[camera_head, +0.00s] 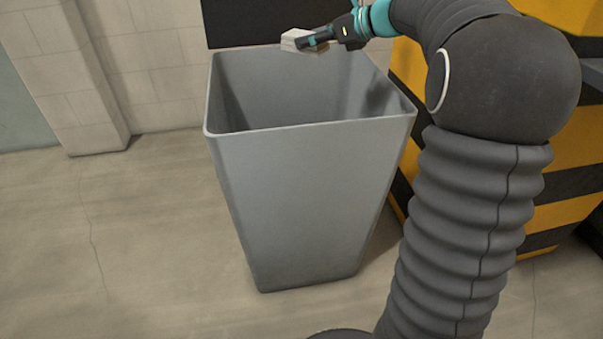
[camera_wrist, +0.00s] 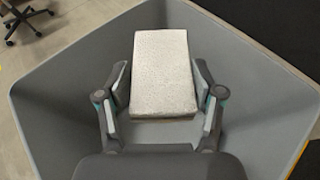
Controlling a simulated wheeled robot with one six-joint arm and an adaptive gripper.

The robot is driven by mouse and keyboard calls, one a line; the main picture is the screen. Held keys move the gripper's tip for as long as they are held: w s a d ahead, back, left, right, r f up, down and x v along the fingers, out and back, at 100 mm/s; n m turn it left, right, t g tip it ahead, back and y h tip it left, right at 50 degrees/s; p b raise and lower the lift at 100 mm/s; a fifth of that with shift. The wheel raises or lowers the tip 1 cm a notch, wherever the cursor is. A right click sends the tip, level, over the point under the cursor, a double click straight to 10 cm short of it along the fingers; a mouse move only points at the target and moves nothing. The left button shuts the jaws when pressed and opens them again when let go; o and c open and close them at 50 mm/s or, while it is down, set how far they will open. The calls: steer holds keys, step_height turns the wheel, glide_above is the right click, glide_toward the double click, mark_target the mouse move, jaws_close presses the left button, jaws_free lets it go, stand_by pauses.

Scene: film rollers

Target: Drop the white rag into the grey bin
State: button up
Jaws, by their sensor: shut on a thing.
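The white rag (camera_head: 293,40) is a pale, block-shaped folded piece. My gripper (camera_head: 312,40) is shut on it and holds it up at the far rim of the grey bin in the head view. In the wrist view the rag (camera_wrist: 163,75) sits between the two fingers of my gripper (camera_wrist: 163,95), with the bin's inside around and below it. The grey bin (camera_head: 305,200) is tall, open at the top and stands upright on the floor. Its bottom is hidden in the head view.
A yellow and black striped structure (camera_head: 408,70) stands right behind the bin. A pale block wall (camera_head: 150,60) is at the back left. The floor (camera_head: 140,240) left of the bin is clear. An office chair (camera_wrist: 25,18) shows in the wrist view.

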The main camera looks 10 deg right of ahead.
step_height(320, 180, down, 2)
steer(key=shift+f+b, duration=0.2)
steer(key=shift+b, duration=0.55)
steer(key=shift+r, duration=0.1)
steer(key=o, duration=1.2)
steer(key=shift+s, duration=0.1)
steer(key=v, duration=1.2)
